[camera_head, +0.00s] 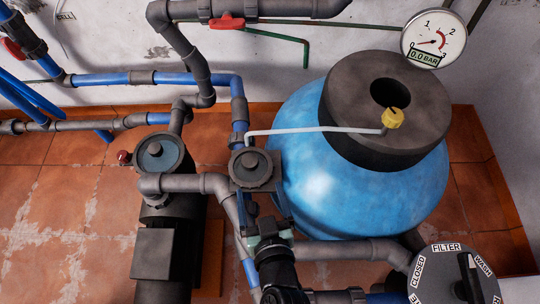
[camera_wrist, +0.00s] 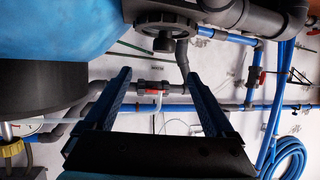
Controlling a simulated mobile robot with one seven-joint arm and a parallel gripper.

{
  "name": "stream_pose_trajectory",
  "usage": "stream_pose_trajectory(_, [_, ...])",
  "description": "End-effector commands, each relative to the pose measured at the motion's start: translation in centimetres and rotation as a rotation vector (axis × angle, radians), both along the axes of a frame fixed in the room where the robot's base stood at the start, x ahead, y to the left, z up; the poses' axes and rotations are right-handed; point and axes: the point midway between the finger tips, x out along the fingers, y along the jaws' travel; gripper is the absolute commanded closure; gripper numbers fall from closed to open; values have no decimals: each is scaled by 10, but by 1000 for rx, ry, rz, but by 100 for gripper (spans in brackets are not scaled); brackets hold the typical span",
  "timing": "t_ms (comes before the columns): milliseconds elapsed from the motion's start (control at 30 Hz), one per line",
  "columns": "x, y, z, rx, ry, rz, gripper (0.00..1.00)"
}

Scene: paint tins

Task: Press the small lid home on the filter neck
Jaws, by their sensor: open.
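The blue filter tank (camera_head: 310,165) has a wide black neck (camera_head: 350,115) with a round dark opening on top; the neck also shows at the left of the wrist view (camera_wrist: 35,88). No separate small lid sits in that opening. Two round dark caps with knobs stand left of the tank: one on the pump (camera_head: 160,152), one on a pipe fitting (camera_head: 254,170). I cannot tell if either is the small lid. My gripper (camera_head: 268,232) is low in the head view, in front of the fitting. In the wrist view its blue fingers (camera_wrist: 155,82) are apart with nothing between them.
A yellow fitting (camera_head: 393,118) and thin white tube cross the neck's rim. A pressure gauge (camera_head: 435,40) reads 0.0 bar behind it. Pipes with red valve handles (camera_head: 226,22) crowd the back wall. A labelled selector valve (camera_head: 450,280) stands front right. Tiled floor (camera_head: 65,220) is clear at left.

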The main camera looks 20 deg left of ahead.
Motion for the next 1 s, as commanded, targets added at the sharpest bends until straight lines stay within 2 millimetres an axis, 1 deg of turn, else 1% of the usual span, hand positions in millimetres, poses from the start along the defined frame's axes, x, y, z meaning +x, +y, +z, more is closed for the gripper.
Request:
stream_pose_trajectory(33, [-2,-1,-8,-3,7,1,11])
stream_pose_trajectory(133, [5,3,-11,-3,8,0,11])
stream_pose_trajectory(400, [43,22,-27,-2,7,0,11])
stream_pose_trajectory(500, [53,28,-32,-3,8,1,11])
stream_pose_trajectory(767, [66,37,-39,-4,8,1,11])
stream_pose_trajectory(900, [81,50,-49,-3,8,1,11])
stream_pose_trajectory(1000, [91,56,-54,-3,8,1,11])
